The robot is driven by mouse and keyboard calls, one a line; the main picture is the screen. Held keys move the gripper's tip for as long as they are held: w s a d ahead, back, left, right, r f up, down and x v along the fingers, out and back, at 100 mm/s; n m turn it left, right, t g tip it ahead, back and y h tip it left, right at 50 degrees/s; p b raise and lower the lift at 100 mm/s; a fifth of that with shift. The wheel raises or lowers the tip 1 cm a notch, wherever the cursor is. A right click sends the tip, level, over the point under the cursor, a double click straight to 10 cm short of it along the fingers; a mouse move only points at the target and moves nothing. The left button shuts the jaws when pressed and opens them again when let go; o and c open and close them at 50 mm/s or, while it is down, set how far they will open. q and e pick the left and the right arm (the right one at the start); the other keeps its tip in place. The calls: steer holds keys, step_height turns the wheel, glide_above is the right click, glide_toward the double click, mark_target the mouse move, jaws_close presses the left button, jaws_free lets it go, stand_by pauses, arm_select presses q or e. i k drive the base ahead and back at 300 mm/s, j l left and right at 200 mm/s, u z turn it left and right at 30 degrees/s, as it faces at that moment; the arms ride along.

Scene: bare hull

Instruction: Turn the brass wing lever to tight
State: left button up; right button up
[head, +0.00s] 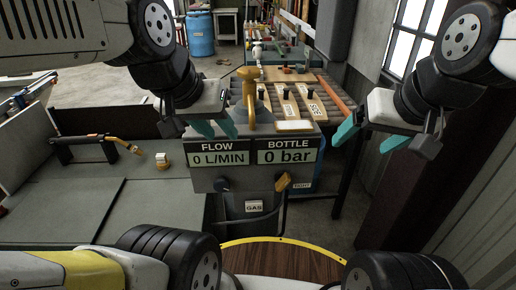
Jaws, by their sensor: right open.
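A grey gas panel (204,178) stands ahead, with displays reading FLOW 0 L/MIN and BOTTLE 0 bar. A small brass-coloured lever (284,181) sits tilted on its front, at the lower right below the BOTTLE display. A taller brass-yellow fitting (248,98) rises behind the panel's top edge; I cannot tell for sure which is the wing lever. My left gripper (220,129) is at the panel's upper left, teal fingers apart, with nothing seen between them. My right gripper (370,139) is open and empty, right of the panel and apart from both brass parts.
A dark round knob (221,185) is at the panel's lower left, with a GAS label (254,206) below. Left is a grey bench (60,213) with a torch (122,144) and a small brass-and-white piece (162,160). A table with wooden blocks (287,105) stands behind; a wall closes the right.

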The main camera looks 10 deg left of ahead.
mark_target(282, 179)
steer(key=k+j+z, duration=0.1)
steer(key=k+z, duration=0.15)
steer(key=z, duration=0.15)
steer(key=k+z, duration=0.35)
steer(key=i+j, duration=0.05)
steer(key=i, duration=0.05)
